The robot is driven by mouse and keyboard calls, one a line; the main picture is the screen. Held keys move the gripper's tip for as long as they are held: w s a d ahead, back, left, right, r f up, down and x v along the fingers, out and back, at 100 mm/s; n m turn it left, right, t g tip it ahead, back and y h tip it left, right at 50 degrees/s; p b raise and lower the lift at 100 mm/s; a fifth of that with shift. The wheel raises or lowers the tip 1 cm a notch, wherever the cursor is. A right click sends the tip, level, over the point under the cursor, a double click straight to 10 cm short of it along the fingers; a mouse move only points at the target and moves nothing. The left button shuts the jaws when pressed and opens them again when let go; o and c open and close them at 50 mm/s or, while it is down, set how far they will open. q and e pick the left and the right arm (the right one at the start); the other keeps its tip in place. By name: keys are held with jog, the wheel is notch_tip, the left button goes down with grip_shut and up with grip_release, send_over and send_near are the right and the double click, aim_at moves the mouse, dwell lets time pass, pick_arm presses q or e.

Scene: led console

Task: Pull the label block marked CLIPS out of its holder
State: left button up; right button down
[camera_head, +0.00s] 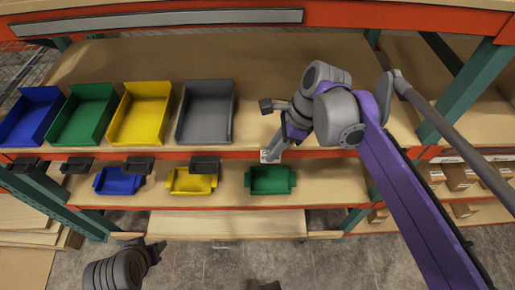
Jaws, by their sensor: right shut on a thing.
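My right gripper (272,151) reaches down to the orange front edge of the upper shelf, right of the grey bin. It is shut on a small white label block (265,156) at that edge. The marking on the block is too small to read, and its holder is hidden by the gripper, so I cannot tell whether the block is still inside it. My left gripper (156,251) is low at the left, in front of the lower shelf and away from the labels. Its fingers are too small to judge.
Blue, green, yellow and grey bins (207,112) stand on the upper shelf. Several dark holders (205,164) line its edge. Smaller blue, yellow and green bins (270,180) stand on the lower shelf. Green posts (466,88) flank the bay at the right.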

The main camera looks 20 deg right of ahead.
aim_at(265, 152)
jog(key=shift+d+r+p, duration=0.1)
jog(key=shift+r+p, duration=1)
jog(key=shift+r, duration=0.9)
pick_arm(q)
jog(key=r, duration=0.1)
jog(key=w+r, duration=0.1)
jog(key=r, duration=0.1)
jog(key=shift+w, duration=0.1)
